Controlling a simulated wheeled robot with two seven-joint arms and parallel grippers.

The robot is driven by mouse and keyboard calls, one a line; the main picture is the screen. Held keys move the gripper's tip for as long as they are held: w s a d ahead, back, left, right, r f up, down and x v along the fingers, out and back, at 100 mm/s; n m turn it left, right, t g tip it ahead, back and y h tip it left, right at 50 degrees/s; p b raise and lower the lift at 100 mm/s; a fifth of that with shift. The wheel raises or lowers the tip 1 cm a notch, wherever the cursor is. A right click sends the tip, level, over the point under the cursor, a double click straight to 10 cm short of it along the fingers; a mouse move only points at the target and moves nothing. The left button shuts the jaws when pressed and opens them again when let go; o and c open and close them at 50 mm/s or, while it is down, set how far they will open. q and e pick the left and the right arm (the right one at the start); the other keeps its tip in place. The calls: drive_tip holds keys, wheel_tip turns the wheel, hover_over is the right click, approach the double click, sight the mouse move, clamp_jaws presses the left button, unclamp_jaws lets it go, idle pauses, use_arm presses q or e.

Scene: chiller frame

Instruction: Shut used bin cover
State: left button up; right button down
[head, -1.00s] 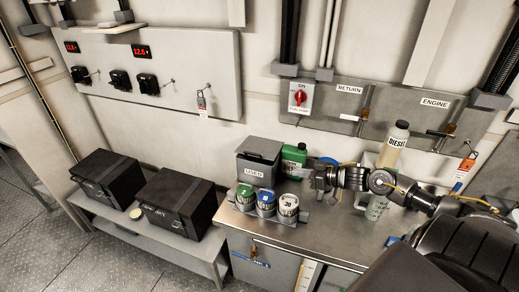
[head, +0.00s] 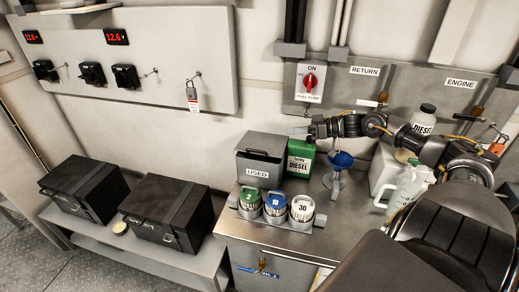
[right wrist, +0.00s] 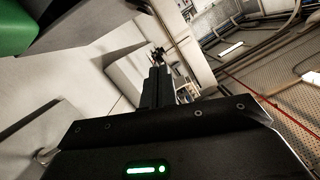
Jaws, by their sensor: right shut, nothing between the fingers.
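The grey used bin (head: 258,172), labelled USED, stands at the back left of the steel counter. Its cover (head: 263,142) appears raised at the back, with a dark opening in front of it. In the right wrist view the shut fingers (right wrist: 157,85) point away beside grey panels, with green at the top left corner. My left gripper is not in view.
Several filter canisters (head: 275,206) stand in a rack before the bin. A blue funnel (head: 342,160) on a stand and a clear jug (head: 402,190) are on the right. The fuel pump switch (head: 310,81) is on the wall above. Black boxes (head: 165,212) sit left.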

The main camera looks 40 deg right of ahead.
drive_tip(key=p+x, duration=0.2)
drive_tip(key=x, duration=0.7)
drive_tip(key=shift+w+a, duration=0.1)
drive_tip(key=shift+w, duration=0.3)
drive_tip(key=f+p, duration=0.1)
drive_tip(key=a+f+p, duration=0.1)
drive_tip(key=f, duration=0.1)
drive_tip(key=shift+a+f, duration=0.1)
drive_tip(key=shift+f, duration=0.1)
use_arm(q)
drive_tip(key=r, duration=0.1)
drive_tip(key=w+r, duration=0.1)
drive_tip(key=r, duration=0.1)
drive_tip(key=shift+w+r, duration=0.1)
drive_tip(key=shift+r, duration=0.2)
use_arm(e)
drive_tip(key=shift+s+a+f, duration=0.15)
drive_tip(key=shift+s+f, duration=0.1)
drive_tip(key=shift+f, duration=0.35)
